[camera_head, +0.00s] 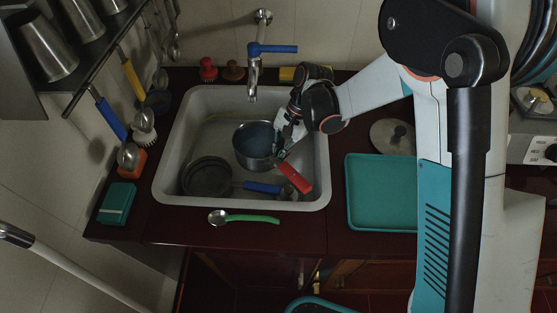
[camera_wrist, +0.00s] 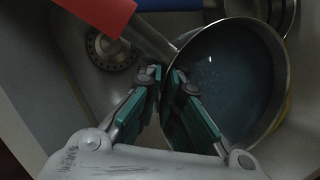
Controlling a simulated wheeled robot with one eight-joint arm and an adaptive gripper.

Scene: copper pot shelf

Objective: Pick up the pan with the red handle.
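The pan with the red handle (camera_head: 295,177) is a steel pan with a blue-grey inside, sitting in the sink (camera_head: 168,180). Its round body (camera_head: 254,139) is at the sink's middle, with the handle pointing to the lower right. In the wrist view the pan (camera_wrist: 240,85) fills the right side and its red handle (camera_wrist: 95,12) crosses the top left. My gripper (camera_head: 281,150) reaches down at the pan's right side. In the wrist view my gripper's fingertips (camera_wrist: 165,74) are close together, one outside and one inside the pan's near wall, seemingly shut on the rim. The contact itself is partly hidden.
A dark pan (camera_head: 207,177) with a blue handle (camera_head: 262,187) lies in the sink at lower left. The faucet (camera_head: 254,75) stands behind. A green-handled spoon (camera_head: 245,217) lies in front, a teal tray (camera_head: 382,200) to the right. Utensils hang at left.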

